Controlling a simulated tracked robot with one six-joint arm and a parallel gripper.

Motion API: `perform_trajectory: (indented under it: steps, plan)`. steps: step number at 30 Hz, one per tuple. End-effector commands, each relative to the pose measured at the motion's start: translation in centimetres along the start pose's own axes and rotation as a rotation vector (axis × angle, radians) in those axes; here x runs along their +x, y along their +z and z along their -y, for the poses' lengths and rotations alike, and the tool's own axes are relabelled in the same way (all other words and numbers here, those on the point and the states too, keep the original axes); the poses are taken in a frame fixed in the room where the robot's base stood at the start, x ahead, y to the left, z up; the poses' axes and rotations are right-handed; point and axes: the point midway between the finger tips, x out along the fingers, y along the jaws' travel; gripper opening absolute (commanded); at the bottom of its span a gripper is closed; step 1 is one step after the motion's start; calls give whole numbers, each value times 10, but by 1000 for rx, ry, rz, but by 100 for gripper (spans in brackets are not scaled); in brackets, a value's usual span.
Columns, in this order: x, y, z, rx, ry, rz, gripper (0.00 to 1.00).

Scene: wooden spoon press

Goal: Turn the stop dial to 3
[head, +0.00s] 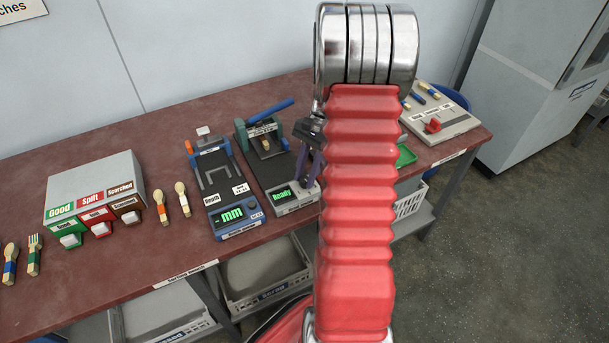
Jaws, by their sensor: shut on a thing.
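The press (262,160) stands on the red-brown table, with a blue lever, a dark bed and a grey front panel with a green "Ready" display (283,195). My gripper (306,184) reaches down to the right end of this panel. Its fingers are shut on what appears to be the stop dial, just right of the display. The dial's pointer and numbers are hidden by the fingers and my red arm, so I cannot read its setting.
A depth gauge (236,219) showing "- mm" stands left of the press. Further left is a grey sorting box (95,183) with Good, Split and Scorched labels, with wooden cutlery around it. A grey box with a red knob (432,126) stands right of my arm.

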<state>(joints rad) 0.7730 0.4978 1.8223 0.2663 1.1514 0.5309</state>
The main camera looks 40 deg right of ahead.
Motion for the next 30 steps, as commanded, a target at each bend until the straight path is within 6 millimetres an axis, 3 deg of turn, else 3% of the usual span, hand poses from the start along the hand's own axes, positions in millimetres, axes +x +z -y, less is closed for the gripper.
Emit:
perform_trajectory:
  steps: [21,30]
  plan:
    - [-2,-1,10,-620,247,-15,2]
    - [-1,1,10,-793,320,-12,2]
